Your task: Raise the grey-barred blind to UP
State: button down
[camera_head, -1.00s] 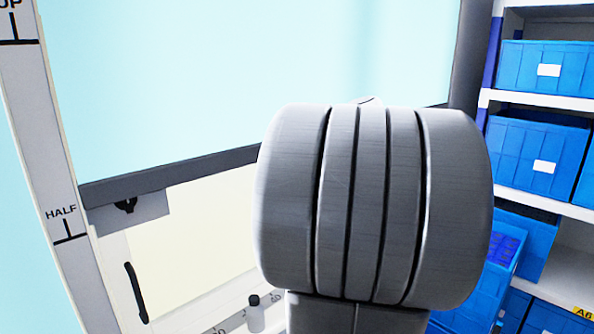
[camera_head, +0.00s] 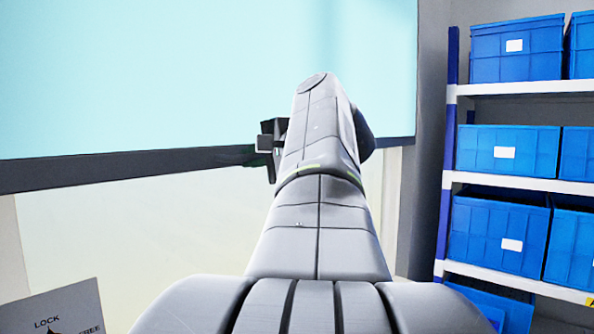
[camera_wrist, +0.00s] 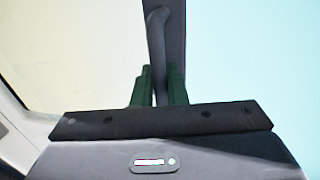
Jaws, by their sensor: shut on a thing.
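The pale cyan blind (camera_head: 200,75) hangs across the upper left of the head view, with its dark grey bar (camera_head: 90,168) along the lower edge. The blind also fills the right of the wrist view (camera_wrist: 250,60), beside its dark bar (camera_wrist: 178,40). My gripper (camera_head: 268,146) is at the bar near its right end, partly hidden by my arm. In the wrist view my gripper's green fingers (camera_wrist: 159,95) are shut on a dark curved handle (camera_wrist: 156,35) at the bar. The hold on the handle is partly hidden.
A grey plate (camera_head: 60,308) marked LOCK and FREE is at the lower left, its lower part cut off. A shelf rack (camera_head: 515,178) with blue bins (camera_head: 507,149) stands at the right. Below the bar is a pale surface (camera_head: 120,225).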

jog(key=shift+r, duration=0.4)
jog(key=c, duration=1.5)
grip_release()
jog(key=shift+f, duration=0.1)
jog(key=shift+d, duration=0.1)
jog(key=shift+s+d, duration=0.15)
jog(key=shift+d, duration=0.05)
jog(key=b+v, duration=0.3)
jog(key=v, duration=1)
jog(key=shift+s, duration=0.1)
jog(key=shift+p+x, duration=1.3)
jog(key=shift+x, duration=5)
